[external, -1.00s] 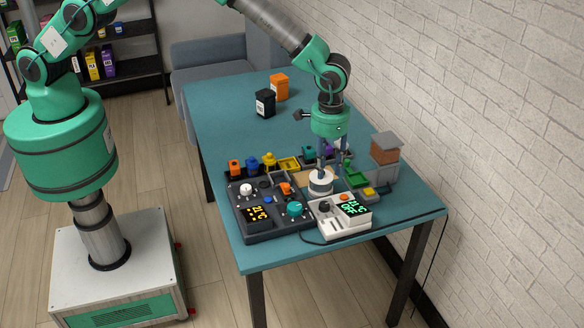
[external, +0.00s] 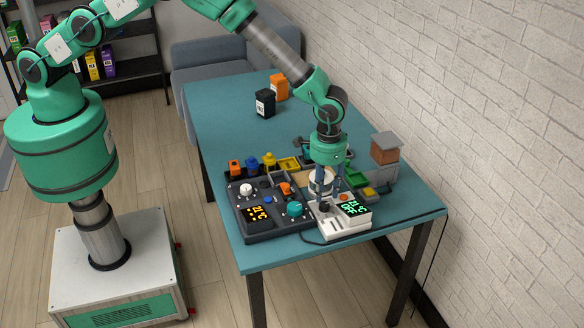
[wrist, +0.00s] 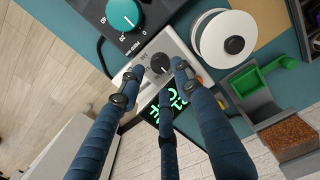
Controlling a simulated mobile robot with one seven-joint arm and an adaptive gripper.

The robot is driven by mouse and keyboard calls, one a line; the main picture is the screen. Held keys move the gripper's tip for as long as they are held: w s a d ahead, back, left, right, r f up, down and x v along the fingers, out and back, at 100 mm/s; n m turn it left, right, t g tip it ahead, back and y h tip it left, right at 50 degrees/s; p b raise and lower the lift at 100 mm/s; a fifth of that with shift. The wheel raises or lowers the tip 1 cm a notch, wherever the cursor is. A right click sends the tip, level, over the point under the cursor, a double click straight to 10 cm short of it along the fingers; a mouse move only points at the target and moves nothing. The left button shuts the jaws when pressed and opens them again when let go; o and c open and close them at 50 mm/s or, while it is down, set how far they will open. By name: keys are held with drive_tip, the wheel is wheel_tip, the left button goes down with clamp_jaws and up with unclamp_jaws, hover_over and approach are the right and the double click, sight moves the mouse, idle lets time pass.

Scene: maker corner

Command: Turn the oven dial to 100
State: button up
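A white control box (external: 343,222) stands at the table's near right end. It has a black dial (wrist: 158,64) with a light pointer mark, and a green display (external: 352,209) that seems to read 21 °C and OFF. My gripper (wrist: 156,72) is above this box, pointing down, its blue fingers apart around the black dial. I cannot tell whether any fingertip touches it. In the external view my gripper (external: 328,197) partly hides the dial. A dark panel (external: 262,233) to the left carries a teal dial (external: 294,209) and an orange display.
A white spool (wrist: 228,40) stands just behind the box. A grey and brown block (external: 385,148) is near the wall. Black (external: 265,103) and orange (external: 279,87) boxes stand farther back, with clear teal table around them.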

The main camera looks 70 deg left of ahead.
sight(324, 204)
drive_tip(key=shift+f, duration=2.45)
clamp_jaws()
